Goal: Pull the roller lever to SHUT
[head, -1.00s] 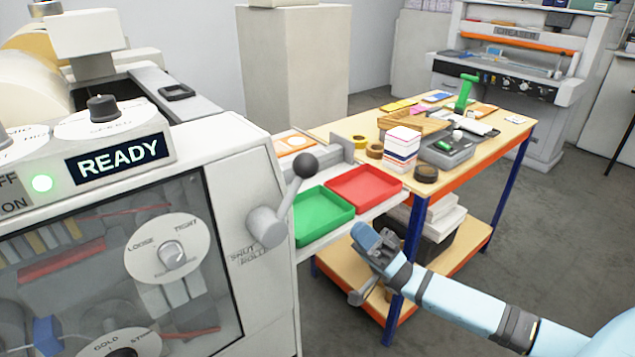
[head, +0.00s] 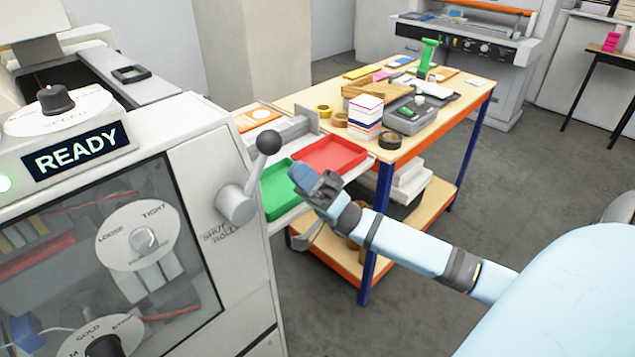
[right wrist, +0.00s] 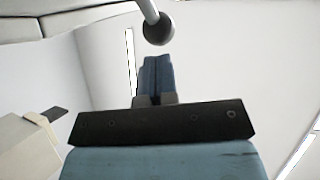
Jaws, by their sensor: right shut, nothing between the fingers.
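The roller lever (head: 257,171) is on the side of the grey machine, a grey arm with a black ball knob (head: 269,142) pointing up and slightly right from its round hub. Its SHUT and ROLL label is below the hub, partly readable. My right gripper (head: 302,181) is shut and empty, to the right of and below the knob, apart from it, in front of the trays. In the right wrist view the closed fingers (right wrist: 157,78) point up, with the ball knob (right wrist: 159,29) beyond their tips. My left gripper is not in view.
A green tray (head: 274,207) and a red tray (head: 350,155) sit on a shelf beside the lever. A wooden-topped trolley (head: 315,98) with boxes and tape rolls stands behind. The machine's panel reads READY (head: 75,150). Grey floor is open at right.

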